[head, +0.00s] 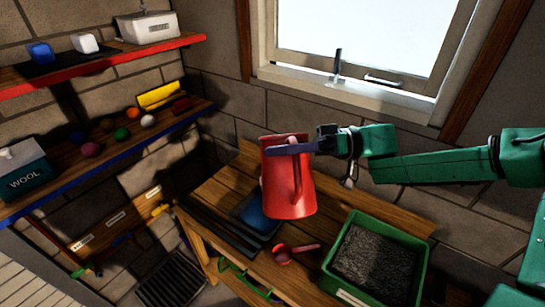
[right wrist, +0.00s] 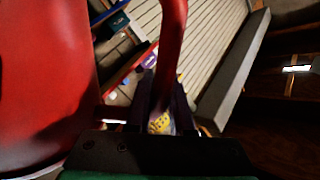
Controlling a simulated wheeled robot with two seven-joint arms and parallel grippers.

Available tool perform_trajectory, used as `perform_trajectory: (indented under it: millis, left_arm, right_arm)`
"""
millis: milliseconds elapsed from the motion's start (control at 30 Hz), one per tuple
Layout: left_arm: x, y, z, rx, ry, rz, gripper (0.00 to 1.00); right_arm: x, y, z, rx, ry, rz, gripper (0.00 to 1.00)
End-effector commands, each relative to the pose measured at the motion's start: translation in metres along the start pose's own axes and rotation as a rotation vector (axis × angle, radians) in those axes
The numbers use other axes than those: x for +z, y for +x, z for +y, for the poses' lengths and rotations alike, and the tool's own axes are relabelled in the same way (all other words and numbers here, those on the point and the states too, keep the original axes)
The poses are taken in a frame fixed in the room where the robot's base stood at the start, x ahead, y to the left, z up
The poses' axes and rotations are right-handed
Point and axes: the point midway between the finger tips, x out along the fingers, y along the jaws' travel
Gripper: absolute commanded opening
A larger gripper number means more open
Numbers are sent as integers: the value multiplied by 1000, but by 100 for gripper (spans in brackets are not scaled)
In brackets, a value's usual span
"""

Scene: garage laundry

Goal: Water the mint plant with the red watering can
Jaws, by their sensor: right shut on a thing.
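The red watering can (head: 288,185) is over the wooden bench, roughly upright in the head view. Its base appears above the bench top, though the exact gap is hard to tell. My right gripper (head: 291,148) is shut on the can's handle. In the right wrist view the red handle (right wrist: 173,45) runs between the fingers, and the can's red body (right wrist: 45,80) fills the left side. I cannot make out the spout. No mint plant shows in either view. My left gripper is not in view.
A green bin of dark grey granules (head: 375,262) stands at the bench's right. A small red scoop (head: 283,255) and a blue tray (head: 253,214) are near the can. Wall shelves with small items (head: 110,145) are at left; a window (head: 365,35) is behind.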

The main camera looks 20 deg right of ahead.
Motion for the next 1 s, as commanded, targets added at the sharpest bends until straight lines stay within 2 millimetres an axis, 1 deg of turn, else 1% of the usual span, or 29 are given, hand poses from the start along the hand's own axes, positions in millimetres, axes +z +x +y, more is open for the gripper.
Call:
perform_trajectory:
  millis: [167,600,1000]
  left_arm:
    - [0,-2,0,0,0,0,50]
    - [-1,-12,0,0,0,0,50]
    - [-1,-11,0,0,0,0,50]
  right_arm:
    - [-4,0,-2,-2,2,2,0]
    - [-28,0,-6,-3,79,3,0]
    - [-29,0,-5,-3,87,3,0]
